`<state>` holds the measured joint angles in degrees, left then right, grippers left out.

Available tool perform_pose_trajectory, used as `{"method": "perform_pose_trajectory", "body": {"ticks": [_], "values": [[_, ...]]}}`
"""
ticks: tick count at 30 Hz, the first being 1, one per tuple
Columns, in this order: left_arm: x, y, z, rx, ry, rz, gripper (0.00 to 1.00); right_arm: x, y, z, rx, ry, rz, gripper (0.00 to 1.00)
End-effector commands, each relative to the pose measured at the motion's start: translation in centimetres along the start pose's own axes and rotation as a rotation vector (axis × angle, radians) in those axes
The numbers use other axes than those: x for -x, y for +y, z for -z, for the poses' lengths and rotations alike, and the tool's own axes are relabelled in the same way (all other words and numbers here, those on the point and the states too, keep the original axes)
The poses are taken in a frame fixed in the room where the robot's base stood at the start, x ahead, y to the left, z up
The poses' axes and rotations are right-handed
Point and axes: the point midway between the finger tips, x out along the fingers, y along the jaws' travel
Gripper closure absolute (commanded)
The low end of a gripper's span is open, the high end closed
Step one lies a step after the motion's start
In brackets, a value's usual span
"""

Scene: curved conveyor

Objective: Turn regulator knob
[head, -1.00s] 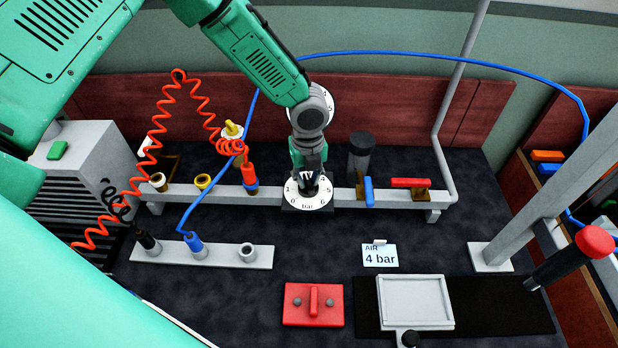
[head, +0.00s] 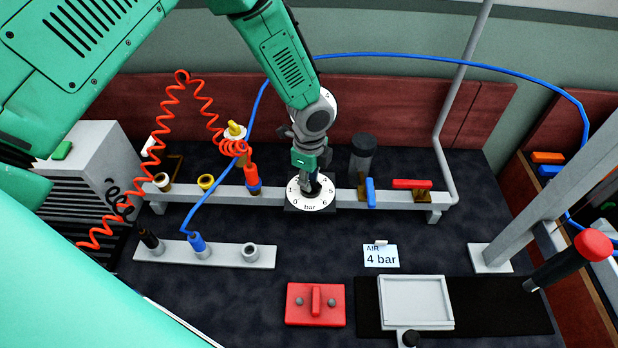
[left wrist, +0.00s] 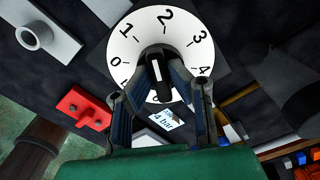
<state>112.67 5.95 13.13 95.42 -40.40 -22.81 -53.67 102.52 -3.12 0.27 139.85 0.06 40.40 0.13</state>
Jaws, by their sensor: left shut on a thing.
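The regulator dial (head: 297,203) is a white disc marked 0 to 6 and "bar", set on the grey rail. It also shows in the left wrist view (left wrist: 128,48). My left gripper (head: 311,187) points down at the dial's centre. In the left wrist view its fingers (left wrist: 156,68) are shut on the black knob (left wrist: 157,78), one on each side. The knob carries a white line; which number it marks is hard to tell. A card reading "AIR 4 bar" (head: 381,257) stands in front of the rail. My right gripper is out of view.
A blue lever (head: 370,192) and a red-handled valve (head: 412,184) sit right of the dial. A dark cylinder (head: 362,158) stands behind the rail. A coiled red hose (head: 160,135) and blue hose (head: 430,59) run nearby. A red block (head: 300,310) lies in front.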

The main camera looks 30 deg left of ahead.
Motion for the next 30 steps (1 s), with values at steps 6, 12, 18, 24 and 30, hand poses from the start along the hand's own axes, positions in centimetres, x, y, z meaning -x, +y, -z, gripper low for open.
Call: {"method": "perform_pose_trajectory", "body": {"ticks": [6,12,18,24,30], "values": [[-0.09,0.02,0.44,0.202,0.005,0.0,1.0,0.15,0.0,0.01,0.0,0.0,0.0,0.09],[-0.1,-0.04,0.51,0.391,0.006,0.001,1.0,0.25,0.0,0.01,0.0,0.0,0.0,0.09],[-0.1,-0.1,0.55,0.581,0.006,0.001,1.0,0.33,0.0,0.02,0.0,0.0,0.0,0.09],[-0.08,-0.19,0.59,0.771,0.008,0.002,1.0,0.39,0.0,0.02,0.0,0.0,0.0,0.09],[-0.05,-0.29,0.56,0.961,0.01,0.004,1.0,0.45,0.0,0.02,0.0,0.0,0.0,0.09]]}}
